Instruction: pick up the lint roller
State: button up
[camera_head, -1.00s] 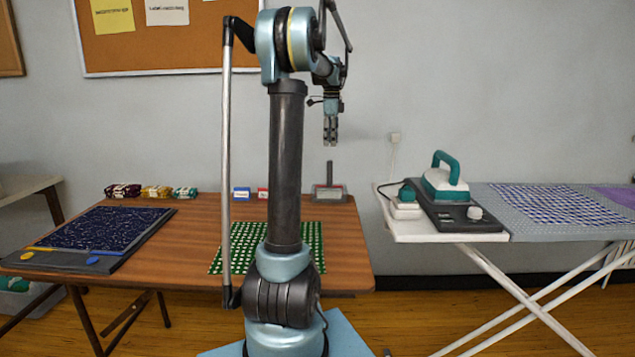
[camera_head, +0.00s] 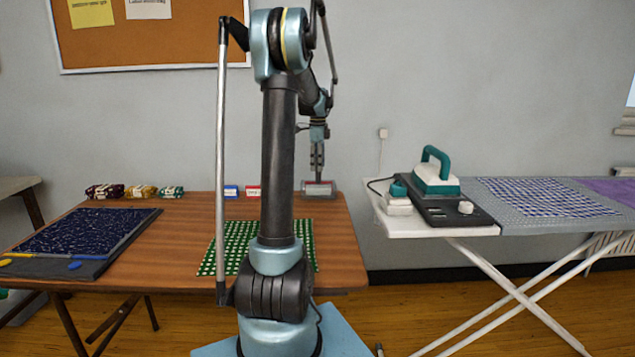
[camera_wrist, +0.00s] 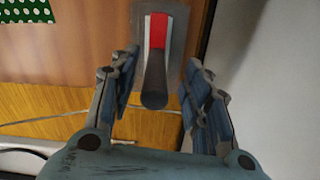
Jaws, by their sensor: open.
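The lint roller (camera_head: 319,188) stands at the back right corner of the brown table, with a grey and reddish body. In the head view its upright handle is lost among my gripper's fingers. In the wrist view the lint roller (camera_wrist: 158,32) shows a red strip, pale edges, a grey base and a dark handle pointing toward the camera. My gripper (camera_head: 317,165) points down just above the body. In the wrist view my gripper (camera_wrist: 161,65) is open, one finger on each side of the handle, with visible gaps; I see no contact.
The brown table (camera_head: 335,245) also holds a green dotted cloth (camera_head: 236,235), a dark blue cloth (camera_head: 75,232), yarn bundles (camera_head: 140,191) and small labelled cards (camera_head: 231,191). The wall is close behind. An ironing board (camera_head: 400,226) with an iron (camera_head: 436,177) stands to the right.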

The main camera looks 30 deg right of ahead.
aim_at(318, 183)
jog(key=shift+s+f, duration=0.15)
jog(key=shift+f, duration=1.2)
jog(key=shift+s+f, duration=0.1)
jog(key=shift+f, duration=1.25)
grip_shut()
